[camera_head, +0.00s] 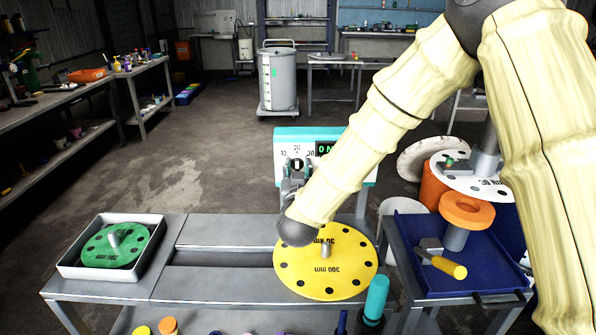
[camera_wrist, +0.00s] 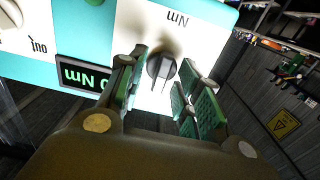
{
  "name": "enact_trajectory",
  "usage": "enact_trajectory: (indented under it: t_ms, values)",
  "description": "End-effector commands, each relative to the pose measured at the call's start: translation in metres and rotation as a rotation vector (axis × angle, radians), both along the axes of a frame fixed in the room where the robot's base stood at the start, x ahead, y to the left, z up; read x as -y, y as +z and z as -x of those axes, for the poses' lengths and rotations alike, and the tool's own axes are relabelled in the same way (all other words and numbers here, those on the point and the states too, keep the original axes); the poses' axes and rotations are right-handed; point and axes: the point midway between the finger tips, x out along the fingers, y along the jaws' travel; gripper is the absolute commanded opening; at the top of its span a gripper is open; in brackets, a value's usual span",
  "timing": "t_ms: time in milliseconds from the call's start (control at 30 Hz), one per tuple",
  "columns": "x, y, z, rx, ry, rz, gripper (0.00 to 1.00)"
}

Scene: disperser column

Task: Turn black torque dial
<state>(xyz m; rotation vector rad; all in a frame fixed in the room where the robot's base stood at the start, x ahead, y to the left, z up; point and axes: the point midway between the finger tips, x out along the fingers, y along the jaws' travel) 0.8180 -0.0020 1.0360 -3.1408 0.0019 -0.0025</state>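The black torque dial (camera_wrist: 161,66) sits on the white face of the teal control box (camera_wrist: 217,14), under the "Nm" lettering, which appears upside down in the wrist view. My gripper (camera_wrist: 166,84) is open, with one green-padded finger on each side of the dial. Gaps show between the pads and the knob, and I cannot tell whether either finger touches it. A lit green display (camera_wrist: 84,77) reads "0 Nm", inverted. In the head view, my gripper (camera_head: 291,187) is in front of the control box (camera_head: 284,138), and my arm covers its right part.
A yellow disc (camera_head: 325,280) lies on the bench below my wrist. A green disc (camera_head: 112,248) lies in a white tray (camera_head: 67,262) at left.

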Motion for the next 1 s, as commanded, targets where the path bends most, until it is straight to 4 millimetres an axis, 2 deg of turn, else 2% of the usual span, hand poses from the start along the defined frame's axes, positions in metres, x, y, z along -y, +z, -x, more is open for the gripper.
enact_trajectory:
  t_ms: [167,267,700,833,1000]
  values:
    - [0.0,-0.001,0.003,-0.001,0.001,0.001,0.34]
    - [-0.001,-0.001,0.011,-0.002,0.001,0.001,0.34]
    - [0.0,-0.001,0.088,-0.001,0.002,0.001,0.34]
    - [0.0,-0.001,0.105,-0.001,0.0,0.002,0.34]
    - [0.001,-0.001,0.117,-0.001,0.0,0.001,0.34]
